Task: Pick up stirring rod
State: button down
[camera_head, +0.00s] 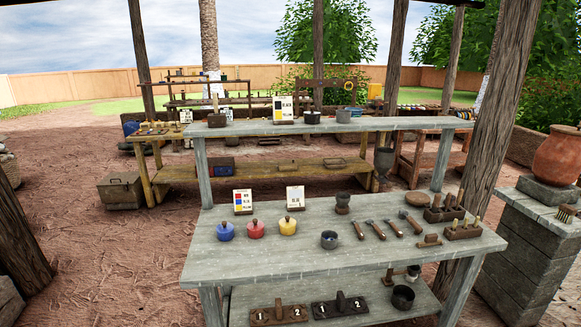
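I cannot tell for sure which thing is the stirring rod. A thin upright stick (215,103) stands in a dark pot (217,120) at the left of the workbench's upper shelf (260,127). Several slim tools with handles, among them a dark-headed one (375,229) and a hammer-like one (410,221), lie side by side on the grey worktop (270,262), right of a small dark cup (329,240). My gripper is not in view.
A wooden post (496,130) rises behind the right end. Open dirt ground (110,260) lies to the left.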

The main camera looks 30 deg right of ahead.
aim_at(460, 194)
jog(key=i+l+z, duration=0.35)
jog(key=l, duration=0.35)
jog(key=i+l+z, duration=0.4)
jog(key=l, duration=0.25)
jog(key=i+l+z, duration=0.35)
jog(key=l+u, duration=0.15)
jog(key=u, duration=1.15)
jog(key=z, duration=1.3)
jog(key=k+j, duration=0.2)
jog(key=k, duration=0.2)
jog(key=k+j, duration=0.2)
jog(key=k, duration=0.15)
jog(key=k+j+z, duration=0.1)
jog(key=k, duration=0.3)
